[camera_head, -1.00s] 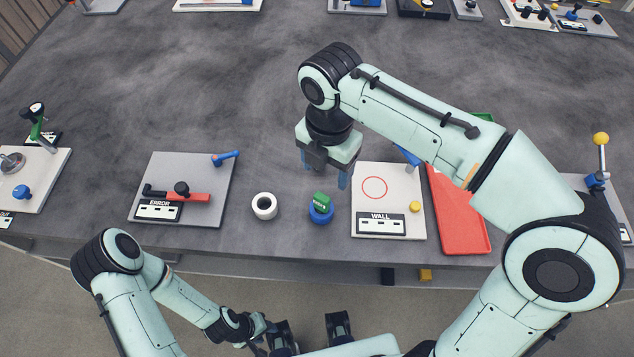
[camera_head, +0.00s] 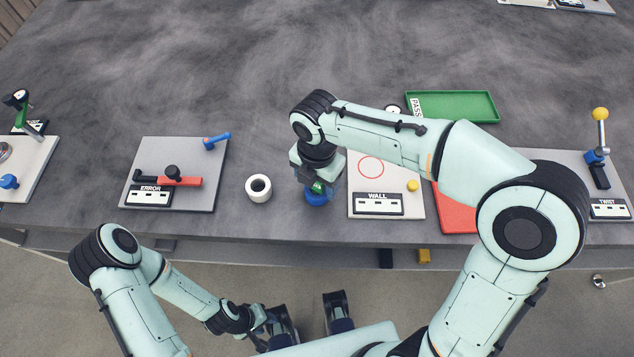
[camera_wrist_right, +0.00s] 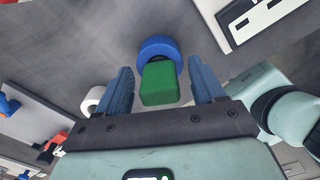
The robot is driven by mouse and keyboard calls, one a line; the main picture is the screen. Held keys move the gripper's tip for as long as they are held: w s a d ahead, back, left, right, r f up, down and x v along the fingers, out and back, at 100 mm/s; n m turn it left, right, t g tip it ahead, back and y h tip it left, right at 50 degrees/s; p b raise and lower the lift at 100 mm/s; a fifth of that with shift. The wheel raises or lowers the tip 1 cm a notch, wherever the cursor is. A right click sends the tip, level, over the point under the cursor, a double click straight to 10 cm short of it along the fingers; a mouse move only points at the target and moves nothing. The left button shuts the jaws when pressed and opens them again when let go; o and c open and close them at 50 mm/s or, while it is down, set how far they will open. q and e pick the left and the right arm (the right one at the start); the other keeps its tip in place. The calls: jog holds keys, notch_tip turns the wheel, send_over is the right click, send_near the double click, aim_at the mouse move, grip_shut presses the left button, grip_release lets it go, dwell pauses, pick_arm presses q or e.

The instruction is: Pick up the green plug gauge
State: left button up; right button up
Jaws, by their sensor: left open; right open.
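The green plug gauge (camera_wrist_right: 159,83) sits in a blue ring-shaped holder (camera_wrist_right: 158,45) on the table. In the right wrist view its green block lies between the two blue fingers of my right gripper (camera_wrist_right: 160,88), with a gap on each side. In the head view my right gripper (camera_head: 316,186) is right over the gauge and hides most of it; a bit of green (camera_head: 318,188) shows above the blue holder (camera_head: 317,197). My right gripper is open. My left gripper (camera_head: 308,318) is low at the bottom of the head view, away from the table, and open.
A white ring (camera_head: 258,188) stands just left of the holder. The WALL board (camera_head: 384,205) is close on the right, and the ERROR board (camera_head: 205,190) lies further left. A red tray (camera_head: 455,215) and a green tray (camera_head: 450,107) are to the right.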

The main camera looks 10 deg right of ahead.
jog(key=c, duration=1.2)
